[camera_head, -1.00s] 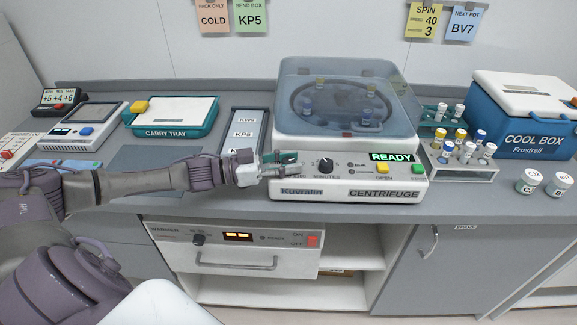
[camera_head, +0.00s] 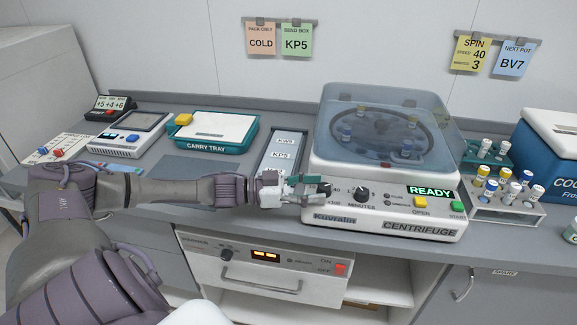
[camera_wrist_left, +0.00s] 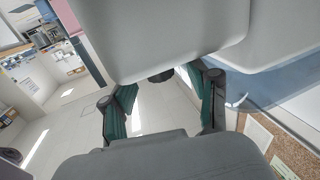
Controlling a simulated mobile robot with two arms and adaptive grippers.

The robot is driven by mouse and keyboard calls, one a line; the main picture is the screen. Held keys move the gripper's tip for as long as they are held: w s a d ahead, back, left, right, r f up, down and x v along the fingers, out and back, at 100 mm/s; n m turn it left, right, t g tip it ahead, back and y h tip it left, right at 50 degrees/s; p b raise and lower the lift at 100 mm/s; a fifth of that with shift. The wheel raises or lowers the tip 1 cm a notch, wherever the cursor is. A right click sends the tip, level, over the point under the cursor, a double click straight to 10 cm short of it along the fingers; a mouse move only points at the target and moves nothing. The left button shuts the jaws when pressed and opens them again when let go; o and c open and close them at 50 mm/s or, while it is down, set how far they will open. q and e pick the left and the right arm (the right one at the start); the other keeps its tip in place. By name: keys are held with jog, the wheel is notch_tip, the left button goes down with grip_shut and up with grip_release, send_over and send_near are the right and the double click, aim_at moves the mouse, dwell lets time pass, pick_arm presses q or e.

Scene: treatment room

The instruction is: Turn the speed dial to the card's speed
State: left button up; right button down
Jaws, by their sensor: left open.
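The white centrifuge (camera_head: 410,230) stands on the counter with a clear blue lid and a green READY display (camera_head: 430,191). Its minutes dial (camera_head: 361,194) is black and in plain sight. My left gripper (camera_head: 312,189) is open at the left end of the front panel, over the speed dial's place, and hides that dial in the head view. In the left wrist view a small dark knob (camera_wrist_left: 160,76) shows between the green-padded fingers, apart from both. The yellow spin card (camera_head: 472,54) on the wall reads speed 40, minutes 3. My right gripper is out of view.
The open button (camera_head: 420,202) and start button (camera_head: 457,207) sit right of the dials. A tube rack (camera_head: 510,209) stands right of the centrifuge.

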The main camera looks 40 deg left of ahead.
pick_arm(q)
jog(key=v, duration=0.9)
jog(key=shift+a, duration=0.15)
jog(key=shift+s, duration=0.15)
